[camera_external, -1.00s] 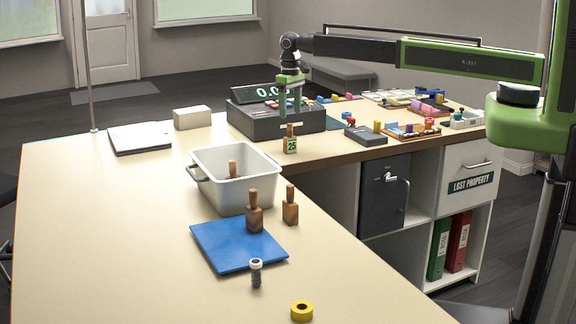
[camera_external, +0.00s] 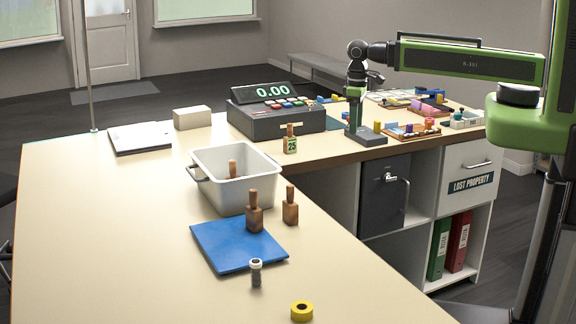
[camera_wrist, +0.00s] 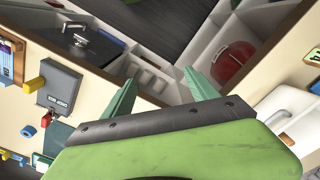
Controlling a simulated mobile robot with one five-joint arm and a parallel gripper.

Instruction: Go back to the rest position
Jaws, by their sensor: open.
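My green arm reaches in from the right in the outside view. My gripper (camera_external: 353,118) hangs down from it, close to the dark box at the counter's inner edge. In the wrist view my gripper (camera_wrist: 160,92) shows two green fingers spread apart with nothing between them. The outside view does not show whether the fingers touch anything.
A cash register (camera_external: 275,118), a wooden-handled stamp marked 25 (camera_external: 290,140), a dark box (camera_external: 368,137) and several small items stand on the back counter. A white bin (camera_external: 236,205), blue mat (camera_external: 215,240) and yellow tape roll (camera_external: 301,311) are nearer. Open shelves lie below.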

